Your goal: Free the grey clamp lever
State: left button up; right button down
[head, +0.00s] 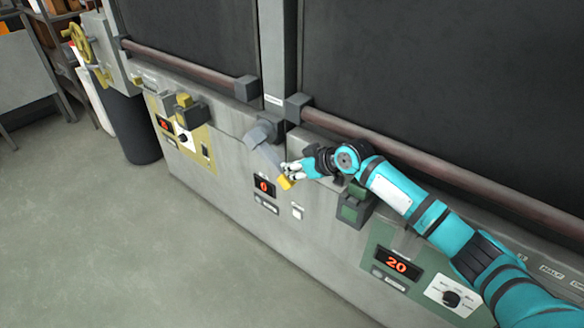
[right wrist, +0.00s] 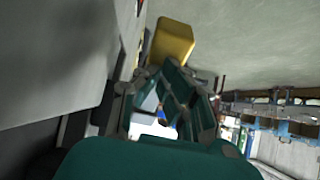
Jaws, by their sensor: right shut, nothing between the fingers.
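The grey clamp lever (head: 266,156) sits on the machine front between the two dark windows. It slants down and right from its grey pivot block and ends in a yellow tip (head: 286,183). My right gripper (head: 287,170) is shut and empty beside the lower end of the lever, close to the yellow tip. The head view does not show clearly whether they touch. In the right wrist view the yellow tip (right wrist: 172,40) is just beyond my shut fingers (right wrist: 172,88). My left gripper is not in view.
Brown rails (head: 187,67) run under the windows. Displays show 0 (head: 264,187) and 20 (head: 397,265). The floor (head: 130,245) in front is clear.

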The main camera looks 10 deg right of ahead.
jog(key=shift+r, duration=0.45)
notch_tip(320, 180, up, 9)
dwell(0.4)
